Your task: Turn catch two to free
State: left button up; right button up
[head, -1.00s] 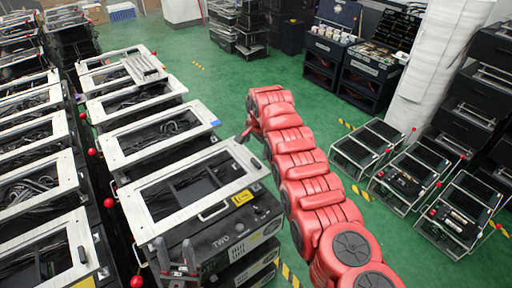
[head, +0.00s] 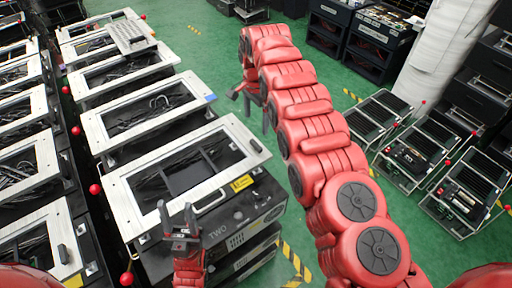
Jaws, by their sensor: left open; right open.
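The black unit labelled TWO (head: 232,222) stands nearest me, with a white-framed top (head: 125,205) and a metal handle. A small dark fitting (head: 256,145) sits on the frame's right end, and a dark part (head: 266,198) shows on the front panel; I cannot tell which is catch two. My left gripper (head: 177,215) is open, pointing up the picture, in front of the frame's near edge, left of the TWO label. It looks empty. My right gripper (head: 250,106) is open, at the end of the red arm, beyond the unit's far right corner, apart from it.
More white-framed units (head: 130,115) run away behind this one, and another row stands at the left. Red balls (head: 95,189) on rods line the gap between rows. Green floor (head: 290,215) is open at the right. Black racks (head: 402,160) stand farther right.

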aim_at(256, 144)
notch_tip(256, 144, down, 8)
jog(key=b, duration=0.7)
jog(key=shift+s+f, duration=0.15)
jog(key=shift+f, duration=0.05)
jog(key=shift+a+f, duration=0.1)
jog(key=shift+f, duration=0.8)
jog(key=shift+c, duration=0.3)
jog(key=c, duration=1.3)
